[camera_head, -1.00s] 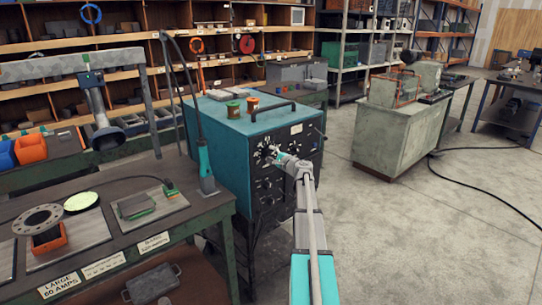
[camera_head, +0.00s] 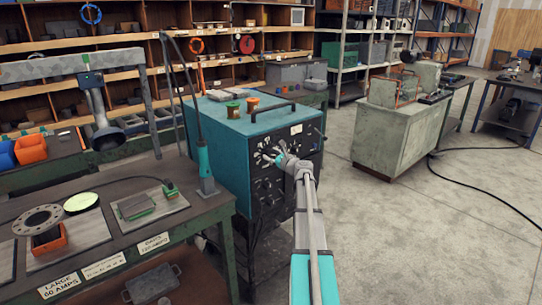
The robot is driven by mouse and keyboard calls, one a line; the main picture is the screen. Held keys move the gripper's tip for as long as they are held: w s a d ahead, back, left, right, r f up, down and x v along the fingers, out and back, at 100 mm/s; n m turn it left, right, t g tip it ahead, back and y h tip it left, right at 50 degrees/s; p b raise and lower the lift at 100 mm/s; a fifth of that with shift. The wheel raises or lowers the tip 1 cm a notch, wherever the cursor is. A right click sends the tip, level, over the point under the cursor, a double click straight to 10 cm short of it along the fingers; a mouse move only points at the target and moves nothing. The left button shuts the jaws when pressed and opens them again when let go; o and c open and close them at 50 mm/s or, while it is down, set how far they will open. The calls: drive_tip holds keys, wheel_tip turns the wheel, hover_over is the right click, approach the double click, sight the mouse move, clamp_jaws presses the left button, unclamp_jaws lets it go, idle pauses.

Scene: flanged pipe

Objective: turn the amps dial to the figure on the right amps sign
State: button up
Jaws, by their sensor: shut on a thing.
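The teal welding machine (camera_head: 222,120) stands in the middle with a black front panel (camera_head: 300,150) facing right. A dial with pale marks (camera_head: 267,152) sits high on this panel. My gripper (camera_head: 271,157) is at the dial and shut on its knob, which the fingers and wrist largely hide. The dial's figures are too small to read. Signs hang on the front edge of the left bench: one reads "LARGE 60 AMPS" (camera_head: 59,285), a middle one (camera_head: 104,266) is too small to read, and a right one (camera_head: 153,243) is also not clearly legible.
The left bench (camera_head: 120,236) holds a flange ring (camera_head: 37,220), a torch (camera_head: 204,165) on a stand and metal plates. A grey-green cabinet (camera_head: 392,140) stands at the right. The floor (camera_head: 430,240) at right is open, with a black cable across it.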

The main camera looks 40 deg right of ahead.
drive_tip(key=shift+m, duration=0.5)
drive_tip(key=o, duration=1.1)
drive_tip(key=shift+o, duration=0.2)
drive_tip(key=s, duration=1.2)
